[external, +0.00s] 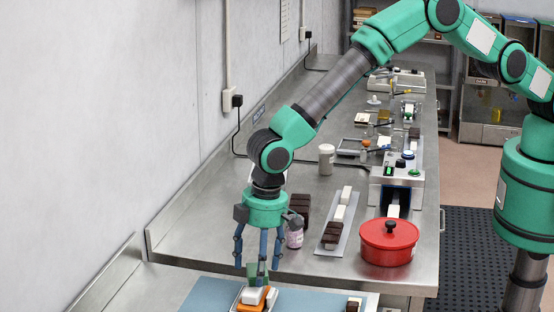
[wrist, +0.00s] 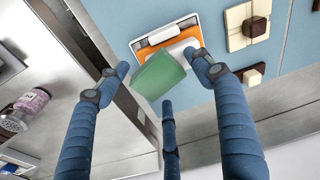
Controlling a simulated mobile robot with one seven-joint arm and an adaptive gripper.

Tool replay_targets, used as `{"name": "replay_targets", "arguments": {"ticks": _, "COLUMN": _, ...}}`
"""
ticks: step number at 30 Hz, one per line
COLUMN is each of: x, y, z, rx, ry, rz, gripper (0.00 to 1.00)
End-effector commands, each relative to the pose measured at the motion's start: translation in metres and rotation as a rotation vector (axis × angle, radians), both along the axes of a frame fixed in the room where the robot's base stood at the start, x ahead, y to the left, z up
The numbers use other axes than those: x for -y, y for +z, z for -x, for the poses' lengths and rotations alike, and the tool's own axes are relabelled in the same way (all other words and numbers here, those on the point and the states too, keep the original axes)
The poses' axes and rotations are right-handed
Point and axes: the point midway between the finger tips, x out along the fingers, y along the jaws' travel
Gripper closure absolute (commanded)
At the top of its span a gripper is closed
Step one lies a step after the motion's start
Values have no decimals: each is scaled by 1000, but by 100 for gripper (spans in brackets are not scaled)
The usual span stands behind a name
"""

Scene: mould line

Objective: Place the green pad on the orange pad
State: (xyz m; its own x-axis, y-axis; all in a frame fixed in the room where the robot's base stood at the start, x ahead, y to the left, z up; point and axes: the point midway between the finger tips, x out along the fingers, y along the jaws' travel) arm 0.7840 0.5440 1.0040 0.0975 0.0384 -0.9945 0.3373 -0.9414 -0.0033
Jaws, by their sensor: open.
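The green pad (wrist: 158,75) lies between my gripper's spread blue fingers in the wrist view, tilted; it also shows between the fingertips in the external view (external: 262,270). The orange pad (wrist: 188,42) is below it, in a white holder on the blue mat, partly covered by a white piece (wrist: 163,36) and the green pad. In the external view the orange pad (external: 267,302) shows around a white block (external: 252,296). My gripper (external: 258,264) is open just above them. I cannot tell whether the green pad touches a finger or the orange pad.
Cream and brown pieces (wrist: 248,24) sit on the blue mat (wrist: 292,40) beside the holder. A red lidded pot (external: 389,242), a tray of brown and white blocks (external: 338,220) and a pink-labelled jar (external: 295,238) stand on the steel bench behind. A wall (external: 110,130) runs along the left.

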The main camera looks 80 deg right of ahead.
Motion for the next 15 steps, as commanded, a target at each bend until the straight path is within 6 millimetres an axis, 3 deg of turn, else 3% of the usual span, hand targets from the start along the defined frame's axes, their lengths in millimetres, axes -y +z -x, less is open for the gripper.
{"name": "replay_targets", "arguments": {"ticks": 15, "x": 2, "y": 62, "z": 5, "rx": 2, "ry": 0, "rz": -2, "gripper": 34}}
